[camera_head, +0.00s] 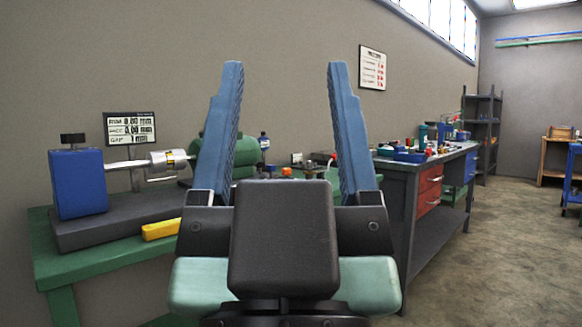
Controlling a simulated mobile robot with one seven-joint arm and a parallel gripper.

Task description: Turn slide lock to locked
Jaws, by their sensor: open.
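My gripper (286,66) fills the middle of the view, its two blue fingers pointing up and wide apart. Nothing is between them. To its left, on a green table, a bench device has a blue block (79,184) with a black knob (73,140) on top, on a dark grey base (120,222). A metal rod (127,165) runs right from the block to a silver cylinder (170,161) with a yellow band. I cannot tell which part is the slide lock, or its position. My left finger hides part of what lies right of the cylinder.
A yellow bar (160,230) lies on the green table (85,258) before the base. A readout panel (131,128) is behind the device. A green rounded object (243,157) is partly behind my left finger. A grey workbench (395,178) with red drawers stands right; open floor (500,240) lies beyond.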

